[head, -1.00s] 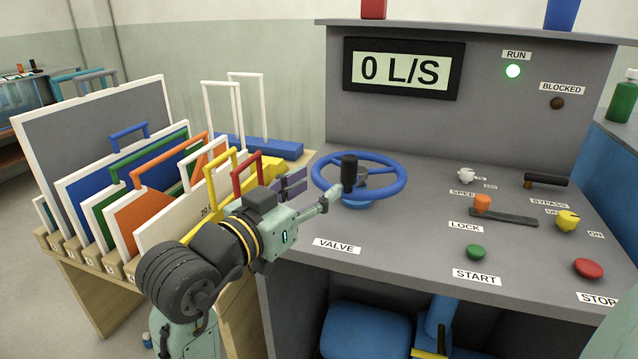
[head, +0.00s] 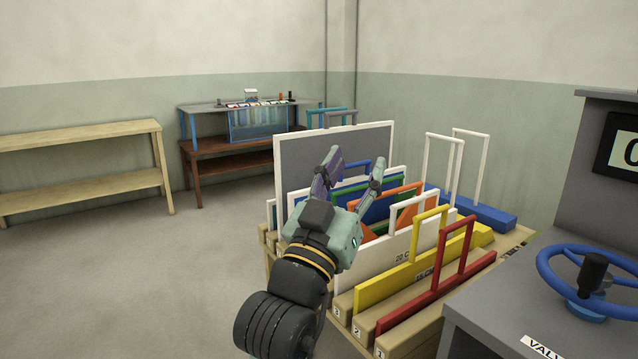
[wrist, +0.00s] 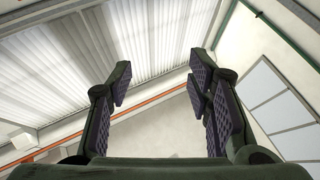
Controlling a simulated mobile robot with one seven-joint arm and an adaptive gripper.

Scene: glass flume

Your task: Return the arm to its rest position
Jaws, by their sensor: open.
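My gripper (head: 350,175) is raised in the head view, in front of the rack of framed panels. Its two fingers point up and stand apart, with nothing between them. In the wrist view my gripper (wrist: 158,90) is also open and empty. Behind the fingers that view shows the ceiling (wrist: 150,40), a wall and a window (wrist: 272,105).
A wooden rack (head: 345,318) holds several coloured panels with handles, close beside and behind my arm. The grey console (head: 490,305) with a blue valve wheel (head: 547,273) is at the right. A wooden shelf (head: 80,137) stands at the far left. The floor (head: 130,270) at left is clear.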

